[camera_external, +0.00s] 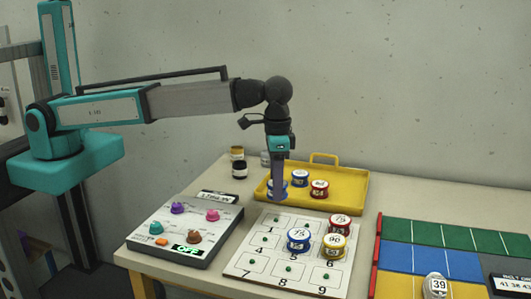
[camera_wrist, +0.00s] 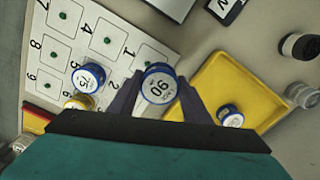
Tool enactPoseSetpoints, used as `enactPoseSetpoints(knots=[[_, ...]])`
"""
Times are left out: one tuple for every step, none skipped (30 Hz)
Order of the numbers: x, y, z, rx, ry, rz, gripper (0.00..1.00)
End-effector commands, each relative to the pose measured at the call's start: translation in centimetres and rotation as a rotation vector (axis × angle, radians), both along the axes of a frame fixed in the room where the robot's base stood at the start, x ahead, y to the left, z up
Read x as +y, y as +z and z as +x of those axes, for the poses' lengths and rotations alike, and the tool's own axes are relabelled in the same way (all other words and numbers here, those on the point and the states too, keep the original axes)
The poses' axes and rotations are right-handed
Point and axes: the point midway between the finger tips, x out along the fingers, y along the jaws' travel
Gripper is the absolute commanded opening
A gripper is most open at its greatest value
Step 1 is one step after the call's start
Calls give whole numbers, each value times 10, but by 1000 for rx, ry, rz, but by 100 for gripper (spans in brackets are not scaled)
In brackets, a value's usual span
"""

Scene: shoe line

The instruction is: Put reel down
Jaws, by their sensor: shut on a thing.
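My gripper (camera_external: 278,192) is shut on a blue reel (camera_external: 271,184) with a white top. In the wrist view the reel (camera_wrist: 158,86) shows a 90 and sits between both fingers. It appears over the gap between the numbered board (camera_wrist: 112,14) and the yellow tray (camera_wrist: 243,68). Its exact height is unclear. On the board (camera_external: 250,262) in the external view stand a red reel (camera_external: 340,223), a blue reel marked 75 (camera_external: 299,239) and a yellow reel marked 90 (camera_external: 333,245). The tray (camera_external: 350,198) holds another blue reel (camera_external: 300,179) and a red reel (camera_external: 319,188).
A grey control panel (camera_external: 160,240) with coloured knobs stands left of the board. Dark and pale jars (camera_external: 239,169) stand behind.

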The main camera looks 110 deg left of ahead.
Motion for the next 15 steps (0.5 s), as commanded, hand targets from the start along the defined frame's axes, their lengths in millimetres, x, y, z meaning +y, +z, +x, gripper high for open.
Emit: enactPoseSetpoints(knots=[[9,3,11,0,0,0,22],[14,4,15,0,-1,0,22],[21,5,21,0,-2,0,22],[26,6,25,0,-4,0,22],[31,7,29,0,-4,0,22],[39,9,34,0,-2,0,22],[45,10,37,0,-1,0,22],[50,11,41,0,-1,0,22],[59,13,46,0,1,0,22],[66,14,50,0,5,0,22],[73,15,53,0,7,0,22],[82,17,58,0,11,0,22],[90,18,61,0,15,0,22],[97,19,64,0,19,0,22],[107,21,68,-1,25,0,22]])
